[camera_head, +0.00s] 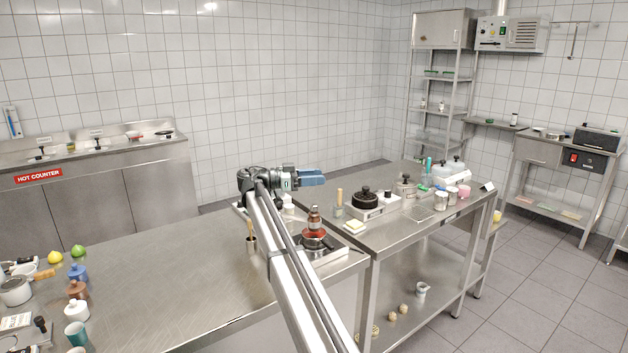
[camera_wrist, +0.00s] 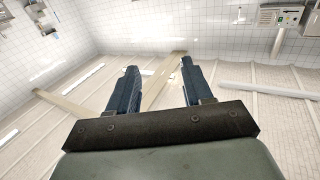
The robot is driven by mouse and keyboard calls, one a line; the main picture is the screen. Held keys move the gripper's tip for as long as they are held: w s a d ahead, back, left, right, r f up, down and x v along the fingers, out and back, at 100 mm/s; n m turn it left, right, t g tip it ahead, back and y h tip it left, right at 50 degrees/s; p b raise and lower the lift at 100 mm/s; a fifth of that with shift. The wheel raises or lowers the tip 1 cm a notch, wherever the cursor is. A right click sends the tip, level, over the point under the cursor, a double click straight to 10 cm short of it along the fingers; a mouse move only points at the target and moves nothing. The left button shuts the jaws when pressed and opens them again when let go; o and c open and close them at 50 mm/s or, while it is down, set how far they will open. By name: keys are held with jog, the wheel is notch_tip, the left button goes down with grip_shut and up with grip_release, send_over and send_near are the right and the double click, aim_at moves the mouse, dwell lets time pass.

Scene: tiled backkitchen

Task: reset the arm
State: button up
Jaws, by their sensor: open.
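My gripper (camera_head: 312,177) is raised above the steel tables in the head view, pointing right with its blue fingers level. In the wrist view the two dark blue fingers (camera_wrist: 158,88) stand apart with nothing between them but the far room. My arm runs up from the bottom middle of the head view and hides part of the tables. Below the gripper, a brown bottle (camera_head: 314,219) stands by a burner with a red top. The gripper touches nothing that I can see.
The left steel table (camera_head: 180,270) has a wide bare middle, with jars, cups, a lemon and a lime (camera_head: 78,250) at its left end. The right table (camera_head: 405,232) carries a black pot (camera_head: 364,198), canisters and a white appliance. Steel shelves (camera_head: 440,110) stand at the back.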

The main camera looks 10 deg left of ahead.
jog(key=shift+w, duration=0.1)
